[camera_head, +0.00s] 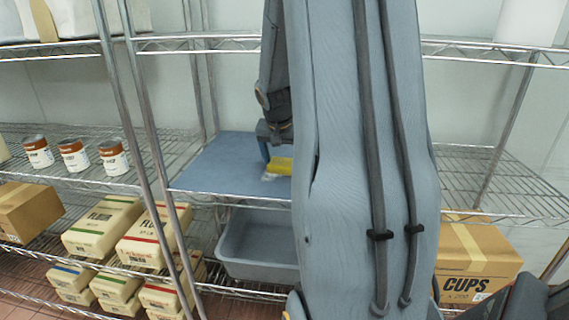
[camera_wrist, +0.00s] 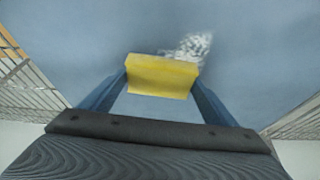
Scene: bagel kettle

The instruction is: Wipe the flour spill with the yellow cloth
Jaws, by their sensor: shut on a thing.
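My gripper (camera_wrist: 161,78) is shut on the yellow cloth (camera_wrist: 160,77), one blue finger on each side of it. The cloth also shows in the head view (camera_head: 280,165), partly hidden behind my arm. The white flour spill (camera_wrist: 192,48) lies on the blue-grey shelf mat (camera_wrist: 80,45), just beyond and to the right of the cloth in the wrist view. Some flour shows in the head view (camera_head: 269,177) beside the cloth. I cannot tell whether the cloth touches the mat.
The mat (camera_head: 215,172) lies on a wire shelf. A grey bin (camera_head: 255,262) sits on the shelf below. Cans (camera_head: 75,156) and flour bags (camera_head: 103,226) stand to the left. A CUPS box (camera_head: 478,265) stands lower right. Metal posts (camera_head: 150,130) rise left of the mat.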

